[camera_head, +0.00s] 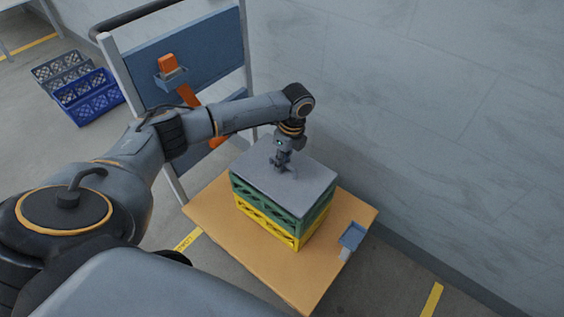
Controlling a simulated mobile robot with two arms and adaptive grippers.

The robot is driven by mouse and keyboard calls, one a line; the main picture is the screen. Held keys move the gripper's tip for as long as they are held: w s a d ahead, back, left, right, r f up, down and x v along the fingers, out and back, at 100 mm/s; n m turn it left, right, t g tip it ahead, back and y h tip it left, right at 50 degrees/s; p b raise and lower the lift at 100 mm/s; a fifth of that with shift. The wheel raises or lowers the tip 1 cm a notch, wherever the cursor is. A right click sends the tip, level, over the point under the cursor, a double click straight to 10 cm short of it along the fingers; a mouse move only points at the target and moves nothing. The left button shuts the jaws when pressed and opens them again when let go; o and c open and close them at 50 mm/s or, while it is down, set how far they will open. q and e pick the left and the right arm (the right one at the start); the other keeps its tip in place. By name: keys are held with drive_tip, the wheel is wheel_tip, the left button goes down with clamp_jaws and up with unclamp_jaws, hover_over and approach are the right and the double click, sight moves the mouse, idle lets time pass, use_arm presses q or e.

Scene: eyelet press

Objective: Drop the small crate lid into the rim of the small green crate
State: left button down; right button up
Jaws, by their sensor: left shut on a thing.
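The small crate lid (301,186) is a flat grey panel. It lies level over the top of the small green crate (276,208) and covers its opening. I cannot tell whether the lid sits inside the rim or just above it. The green crate stands on a yellow crate (264,222). My left gripper (281,166) comes down from above and is shut on the lid near its middle; the part it grips is mostly hidden by the fingers. My right gripper is not in view.
The crates stand on a tan table top (220,220). A small blue tray (352,236) is at its right edge. A blue panel rack (150,60) stands behind on the left, close to my left arm. Blue and grey crates (88,97) are on the floor. A wall closes the right.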

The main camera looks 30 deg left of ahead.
use_arm(q)
drive_tip(key=shift+f, duration=0.7)
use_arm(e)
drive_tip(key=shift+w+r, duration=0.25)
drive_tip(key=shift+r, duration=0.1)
use_arm(q)
drive_tip(key=c, duration=1.3)
unclamp_jaws()
drive_tip(key=shift+c, duration=0.2)
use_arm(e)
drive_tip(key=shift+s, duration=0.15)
use_arm(q)
drive_tip(key=shift+r, duration=0.1)
